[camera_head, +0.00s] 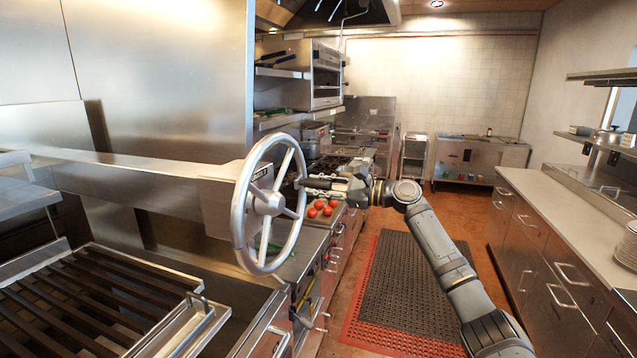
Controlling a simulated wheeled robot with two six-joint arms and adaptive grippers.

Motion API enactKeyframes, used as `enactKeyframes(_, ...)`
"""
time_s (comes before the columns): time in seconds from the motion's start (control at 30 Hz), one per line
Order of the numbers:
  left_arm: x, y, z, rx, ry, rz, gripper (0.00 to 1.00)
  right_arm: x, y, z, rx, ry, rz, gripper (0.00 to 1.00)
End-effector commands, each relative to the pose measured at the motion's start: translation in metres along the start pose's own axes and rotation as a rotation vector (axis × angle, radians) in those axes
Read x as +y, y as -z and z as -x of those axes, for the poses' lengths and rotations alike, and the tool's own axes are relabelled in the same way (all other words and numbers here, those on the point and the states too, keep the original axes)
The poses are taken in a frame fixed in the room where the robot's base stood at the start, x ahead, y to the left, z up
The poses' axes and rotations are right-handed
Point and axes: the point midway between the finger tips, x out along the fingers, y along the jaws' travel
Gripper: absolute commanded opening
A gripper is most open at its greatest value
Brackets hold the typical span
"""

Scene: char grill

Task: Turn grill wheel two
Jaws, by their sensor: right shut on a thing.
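The grill wheel (237,211) is a silver handwheel with spokes and a round hub, upright on the front of the char grill. My right gripper (304,184) comes in from the right and meets the wheel's right rim. It is shut on that rim, roughly at mid-height; the fingertips are small here and the exact contact is hard to see. My left gripper is not in view.
The grill grate (90,306) with dark bars lies at lower left. Several tomatoes (320,208) sit on the counter behind the wheel. A floor mat (408,290) covers the aisle. A drawer counter (560,240) runs along the right.

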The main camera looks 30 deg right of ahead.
Motion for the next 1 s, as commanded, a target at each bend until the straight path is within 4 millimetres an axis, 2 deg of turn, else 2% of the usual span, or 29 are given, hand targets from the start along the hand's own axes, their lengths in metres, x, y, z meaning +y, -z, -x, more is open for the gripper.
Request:
enactKeyframes(0.03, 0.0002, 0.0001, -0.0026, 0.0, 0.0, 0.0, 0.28, 0.0057, 0.0039, -0.0007, 0.0, -0.01, 0.0, 0.0)
enactKeyframes(0.2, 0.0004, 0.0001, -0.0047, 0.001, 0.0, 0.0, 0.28, 0.0089, 0.0075, -0.0008, -0.001, -0.01, 0.001, 0.0)
enactKeyframes(0.77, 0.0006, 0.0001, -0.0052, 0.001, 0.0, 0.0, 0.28, 0.0095, 0.0074, -0.0009, -0.004, -0.009, 0.005, 0.0)
enactKeyframes(0.8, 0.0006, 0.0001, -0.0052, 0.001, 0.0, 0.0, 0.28, 0.0095, 0.0073, -0.0009, -0.004, -0.009, 0.005, 0.32)
enactKeyframes(0.93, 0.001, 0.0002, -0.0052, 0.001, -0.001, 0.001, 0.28, 0.0087, 0.0074, -0.0007, -0.003, -0.007, 0.005, 0.49)
enactKeyframes(1.0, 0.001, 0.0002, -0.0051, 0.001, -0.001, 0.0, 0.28, 0.0083, 0.0075, -0.0006, -0.003, -0.006, 0.005, 0.49)
